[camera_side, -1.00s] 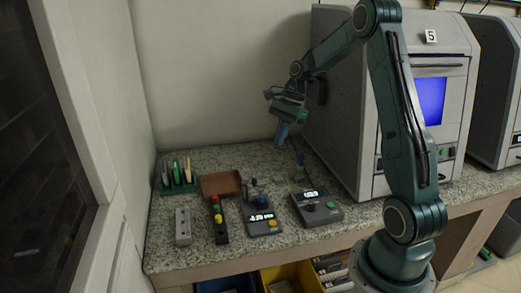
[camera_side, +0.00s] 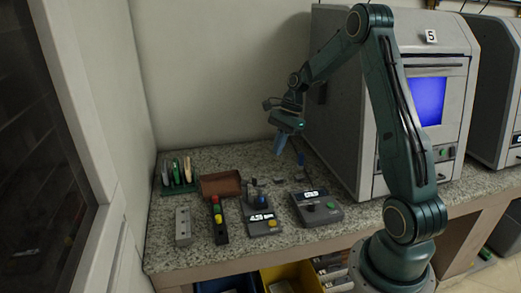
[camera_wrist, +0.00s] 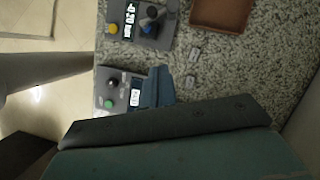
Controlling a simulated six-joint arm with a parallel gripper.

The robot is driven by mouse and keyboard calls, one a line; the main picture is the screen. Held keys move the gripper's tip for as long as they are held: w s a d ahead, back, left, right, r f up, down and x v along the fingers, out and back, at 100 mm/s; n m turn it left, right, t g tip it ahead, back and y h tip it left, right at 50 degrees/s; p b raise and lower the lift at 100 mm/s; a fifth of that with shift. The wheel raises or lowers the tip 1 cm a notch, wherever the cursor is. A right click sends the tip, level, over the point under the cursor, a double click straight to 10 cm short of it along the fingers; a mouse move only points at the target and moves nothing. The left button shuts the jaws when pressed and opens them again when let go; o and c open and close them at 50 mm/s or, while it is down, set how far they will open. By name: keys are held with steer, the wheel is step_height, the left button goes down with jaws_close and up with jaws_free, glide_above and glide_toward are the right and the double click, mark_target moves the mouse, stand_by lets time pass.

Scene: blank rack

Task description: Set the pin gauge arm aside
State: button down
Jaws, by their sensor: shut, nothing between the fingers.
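Two grey gauge units with lit displays stand on the speckled bench. One has a yellow button (camera_side: 264,227) and small upright parts at its back. The other has a green button (camera_side: 320,212) and a dark knob. I cannot tell which part is the pin gauge arm. My gripper (camera_side: 279,147) is shut and empty, above the bench behind the units. In the wrist view its blue fingers (camera_wrist: 157,88) cover part of the green-button unit (camera_wrist: 110,88).
A brown tray (camera_side: 221,184), a green rack with upright pieces (camera_side: 178,181), a grey block (camera_side: 183,228) and a dark button strip (camera_side: 219,225) occupy the left. Small metal blocks (camera_wrist: 194,53) lie on the bench. A large machine (camera_side: 345,120) stands at right.

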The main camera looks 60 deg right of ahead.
mark_target(256, 188)
steer(key=w+a+f, duration=0.2)
steer(key=a+f, duration=0.4)
steer(key=shift+w+f, duration=0.15)
steer(key=shift+f, duration=0.2)
steer(key=shift+s+a+m+t, duration=0.25)
steer(key=shift+a+m, duration=0.25)
steer(key=shift+m, duration=0.4)
stand_by(0.5)
steer(key=shift+s+a+m+t+h, duration=0.1)
steer(key=shift+a+m+t+h, duration=0.4)
steer(key=shift+m, duration=0.5)
steer(key=a+m, duration=0.1)
steer(key=m, duration=0.1)
steer(key=a+m, duration=0.1)
steer(key=shift+m+t+h, duration=0.35)
steer(key=shift+m+h, duration=0.05)
steer(key=shift+w+a, duration=0.45)
steer(key=shift+a, duration=0.3)
steer(key=shift+w+a, duration=0.4)
steer(key=shift+a, duration=0.3)
